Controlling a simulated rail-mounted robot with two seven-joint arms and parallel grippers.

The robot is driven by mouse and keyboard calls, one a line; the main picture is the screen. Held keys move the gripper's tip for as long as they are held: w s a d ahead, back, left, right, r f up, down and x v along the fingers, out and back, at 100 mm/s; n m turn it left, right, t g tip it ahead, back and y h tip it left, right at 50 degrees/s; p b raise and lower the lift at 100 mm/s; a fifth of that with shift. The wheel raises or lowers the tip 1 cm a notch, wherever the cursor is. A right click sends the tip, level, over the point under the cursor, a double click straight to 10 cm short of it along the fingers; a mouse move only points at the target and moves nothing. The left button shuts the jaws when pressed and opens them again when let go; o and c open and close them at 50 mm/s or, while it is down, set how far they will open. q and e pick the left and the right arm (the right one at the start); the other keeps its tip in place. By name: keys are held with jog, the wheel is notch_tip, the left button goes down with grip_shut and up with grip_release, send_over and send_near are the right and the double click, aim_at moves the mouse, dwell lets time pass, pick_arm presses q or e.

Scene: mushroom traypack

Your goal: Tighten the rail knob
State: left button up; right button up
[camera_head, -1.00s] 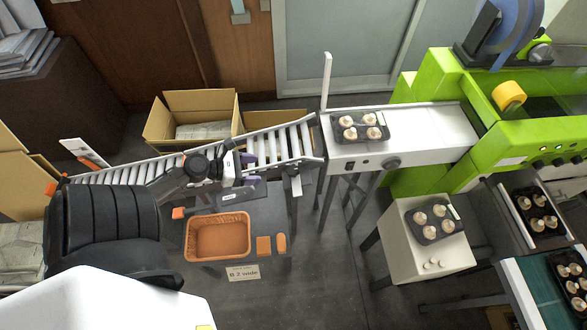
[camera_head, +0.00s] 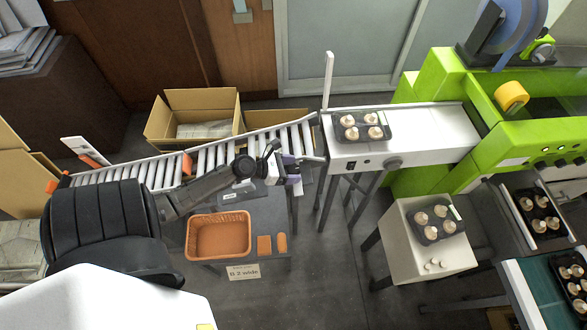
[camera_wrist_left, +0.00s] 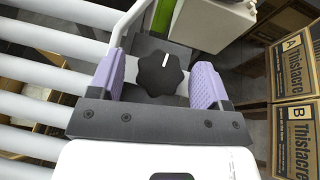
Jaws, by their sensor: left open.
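The rail knob (camera_wrist_left: 160,73) is a black lobed knob with a white line on its top. In the left wrist view it sits between the two purple fingers of my left gripper (camera_wrist_left: 155,83). The fingers are open, with a gap on each side of the knob. In the head view my left gripper (camera_head: 297,170) is at the right end of the roller conveyor (camera_head: 210,160), beside the front rail, and hides the knob. My right gripper does not show.
An orange basket (camera_head: 190,238) stands in front of the conveyor. A white belt table (camera_head: 430,125) with a mushroom tray (camera_head: 362,139) adjoins its right end. Cardboard boxes (camera_head: 165,122) stand behind it. In the left wrist view, boxes (camera_wrist_left: 296,72) are at the right.

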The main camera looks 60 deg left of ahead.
pick_arm(q)
jog(key=shift+w+d+f, duration=0.1)
jog(key=shift+w+f, duration=0.05)
jog(key=shift+w, duration=0.25)
jog(key=shift+c, duration=0.4)
